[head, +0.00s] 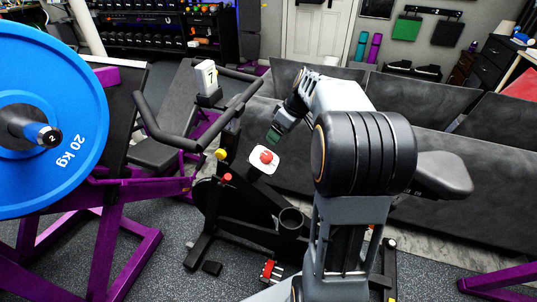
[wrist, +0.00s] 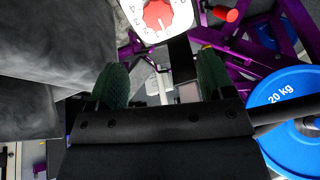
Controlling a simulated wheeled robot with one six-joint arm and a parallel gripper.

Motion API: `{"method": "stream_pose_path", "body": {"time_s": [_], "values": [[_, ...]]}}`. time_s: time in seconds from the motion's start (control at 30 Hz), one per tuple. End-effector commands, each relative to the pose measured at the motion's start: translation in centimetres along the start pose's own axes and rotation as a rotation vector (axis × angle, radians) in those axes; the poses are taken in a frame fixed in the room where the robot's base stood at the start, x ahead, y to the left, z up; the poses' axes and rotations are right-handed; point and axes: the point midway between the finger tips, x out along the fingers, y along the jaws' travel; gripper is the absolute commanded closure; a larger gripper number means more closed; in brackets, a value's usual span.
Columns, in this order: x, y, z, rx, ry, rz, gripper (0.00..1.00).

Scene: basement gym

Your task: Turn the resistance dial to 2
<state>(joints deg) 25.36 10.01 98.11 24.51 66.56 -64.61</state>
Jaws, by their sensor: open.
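The red resistance dial (head: 267,157) sits on a white plate (head: 254,160) on the exercise bike, below the handlebars. In the wrist view the dial (wrist: 158,15) is at the top edge and partly cut off. Dark marks ring it on the white plate (wrist: 184,17), but they are too small to read surely. My gripper (wrist: 161,78) is open, with its two green fingers apart and nothing between them. In the head view my gripper (head: 274,135) is just above the dial and appears apart from it.
A blue 20 kg plate (head: 75,95) on a purple rack is at left. A dark grey sofa (head: 440,160) stands behind my arm. A red knob (head: 227,178) is on the bike frame.

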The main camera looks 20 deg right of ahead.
Motion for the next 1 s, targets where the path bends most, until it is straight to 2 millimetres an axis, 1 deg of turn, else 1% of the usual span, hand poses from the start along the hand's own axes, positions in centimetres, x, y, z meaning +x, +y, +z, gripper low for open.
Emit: {"method": "stream_pose_path", "body": {"time_s": [0.03,0.2,0.4,0.5,0.7,1.0], "values": [[1.3,0.0,0.2,0.002,-0.003,-0.003,0.25],[4.7,0.1,0.3,0.005,-0.004,-0.002,0.25],[8.1,0.1,0.3,0.007,-0.003,-0.001,0.25],[9.5,0.1,0.3,0.007,-0.003,0.000,0.25],[11.1,0.2,0.2,0.007,-0.002,0.002,0.25],[11.6,0.2,0.2,0.007,-0.001,0.003,0.25]]}}
